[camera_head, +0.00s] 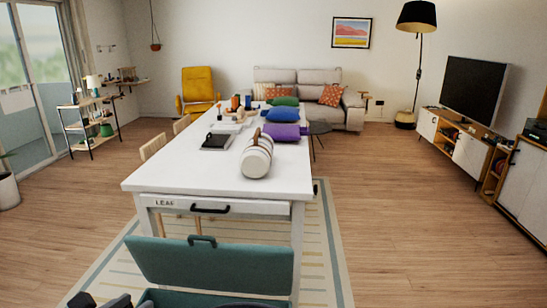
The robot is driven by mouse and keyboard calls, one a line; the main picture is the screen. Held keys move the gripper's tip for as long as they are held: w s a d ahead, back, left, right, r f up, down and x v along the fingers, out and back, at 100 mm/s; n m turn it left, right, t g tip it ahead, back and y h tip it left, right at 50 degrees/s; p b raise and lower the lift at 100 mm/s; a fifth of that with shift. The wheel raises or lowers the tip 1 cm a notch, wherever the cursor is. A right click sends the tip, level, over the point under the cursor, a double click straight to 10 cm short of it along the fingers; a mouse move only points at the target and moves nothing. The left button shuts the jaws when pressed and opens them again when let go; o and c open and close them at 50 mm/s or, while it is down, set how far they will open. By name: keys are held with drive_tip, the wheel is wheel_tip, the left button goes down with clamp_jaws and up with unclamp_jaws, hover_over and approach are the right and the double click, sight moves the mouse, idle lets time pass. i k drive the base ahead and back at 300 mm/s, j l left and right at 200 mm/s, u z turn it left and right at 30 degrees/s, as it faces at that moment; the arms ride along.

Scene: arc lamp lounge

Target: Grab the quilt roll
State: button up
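A thick white roll with brown bands and a dark carry strap (257,157) looks like the quilt roll. It lies on the white table (185,180), near the right edge and toward the near end. Its long side runs roughly away from me, and nothing touches it from my side. My gripper cannot be made out; only dark parts, possibly of my arm, show at the bottom left edge.
Purple (285,131), blue (281,115) and green (285,101) rolled or bagged items lie behind the roll. A black flat item (216,141) is to its left. A teal panel with a handle (205,265) stands before the table. Open floor (420,220) lies right.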

sight(255, 162)
drive_tip(key=i+l, duration=0.15)
drive_tip(key=l, duration=0.2)
drive_tip(key=i+l+u, duration=0.1)
drive_tip(key=l, duration=0.2)
drive_tip(key=i+l+u, duration=0.1)
drive_tip(key=l, duration=0.25)
drive_tip(key=i+l, duration=0.25)
drive_tip(key=l, duration=0.15)
drive_tip(key=i+l+u, duration=0.1)
drive_tip(key=l, duration=0.25)
drive_tip(key=i+l, duration=0.15)
drive_tip(key=l, duration=0.2)
drive_tip(key=i+l+u, duration=0.1)
drive_tip(key=i, duration=0.3)
drive_tip(key=i+l+u, duration=0.1)
drive_tip(key=i, duration=0.35)
drive_tip(key=i+l, duration=0.25)
drive_tip(key=i, duration=0.15)
drive_tip(key=i+l+u, duration=0.15)
drive_tip(key=i, duration=0.25)
drive_tip(key=i+j, duration=0.1)
drive_tip(key=i, duration=0.35)
